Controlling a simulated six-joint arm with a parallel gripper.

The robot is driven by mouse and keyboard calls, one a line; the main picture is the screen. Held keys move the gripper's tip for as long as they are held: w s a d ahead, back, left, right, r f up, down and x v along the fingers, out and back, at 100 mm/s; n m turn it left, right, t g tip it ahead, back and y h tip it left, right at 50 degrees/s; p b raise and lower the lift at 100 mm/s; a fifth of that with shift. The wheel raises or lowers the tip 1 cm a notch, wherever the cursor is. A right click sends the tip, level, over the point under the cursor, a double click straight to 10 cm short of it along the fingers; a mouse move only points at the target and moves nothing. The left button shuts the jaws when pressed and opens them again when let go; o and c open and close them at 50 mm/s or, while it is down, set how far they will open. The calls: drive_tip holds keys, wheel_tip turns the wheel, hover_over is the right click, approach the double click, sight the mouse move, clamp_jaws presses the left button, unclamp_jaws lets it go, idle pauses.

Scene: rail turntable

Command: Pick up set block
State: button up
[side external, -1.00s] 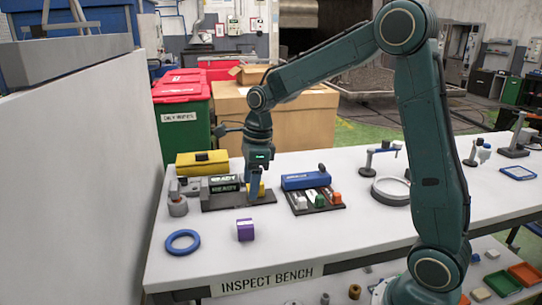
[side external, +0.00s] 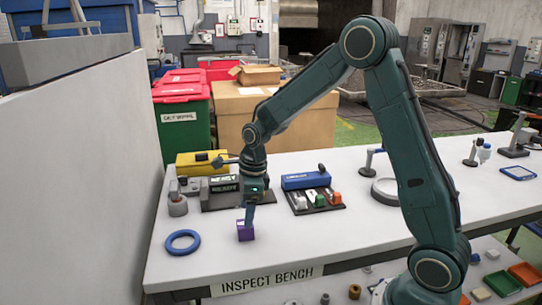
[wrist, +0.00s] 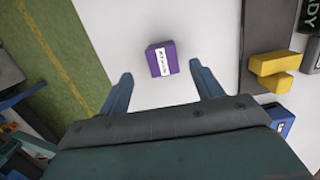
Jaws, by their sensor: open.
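The set block looks to be the small purple block (side external: 246,233) with a white label, on the white bench near its front edge. In the wrist view the purple block (wrist: 162,59) lies between and just beyond the fingertips, its label text too small to read surely. My gripper (side external: 248,222) is above the block in the side view, pointing down. In the wrist view my gripper (wrist: 160,82) has its two fingers wide apart with nothing between them. In the side view the fingers partly cover the block.
A blue ring (side external: 182,242) lies to the left of the block. Behind are a dark unit with green displays (side external: 220,190) and a tray of small parts (side external: 315,200) with a blue case (side external: 306,181). A yellow block (wrist: 272,70) is at the right. The bench around the purple block is clear.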

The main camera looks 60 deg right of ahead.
sight(246, 234)
drive_tip(key=shift+f, duration=0.35)
drive_tip(key=shift+w+f, duration=0.2)
drive_tip(key=shift+f, duration=1.1)
drive_tip(key=shift+w+f, duration=0.15)
drive_tip(key=shift+f, duration=1.15)
drive_tip(key=c, duration=1.3)
